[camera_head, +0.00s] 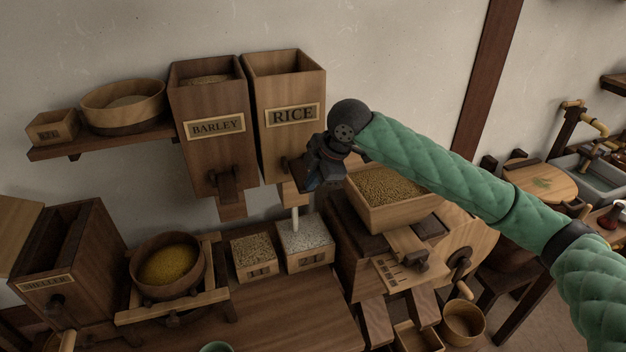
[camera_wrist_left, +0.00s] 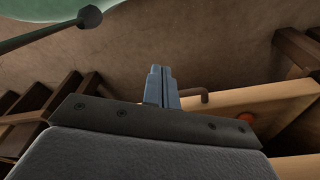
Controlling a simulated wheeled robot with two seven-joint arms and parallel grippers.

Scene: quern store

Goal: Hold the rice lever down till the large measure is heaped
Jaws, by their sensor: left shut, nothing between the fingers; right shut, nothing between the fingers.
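The rice bin (camera_head: 287,118) hangs on the wall, labelled RICE. My right gripper (camera_head: 310,182) is shut at its lower front, at the lever, which it largely hides; I cannot tell exactly how they touch. A thin white stream of rice (camera_head: 295,217) falls from the spout (camera_head: 292,194) into the large measure (camera_head: 310,262), a wooden box marked 2 standing below. White rice (camera_head: 306,236) shows across its top; I cannot tell whether it stands above the rim. My left gripper (camera_wrist_left: 162,88) is shut and empty in the left wrist view, outside the head view.
The smaller measure (camera_head: 255,271), with grain in it, stands left of the large one. The barley bin (camera_head: 210,130) hangs beside the rice bin. A mill with a grain-filled hopper (camera_head: 385,215) stands right, under my right arm. A bowl of yellow grain (camera_head: 139,270) sits left.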

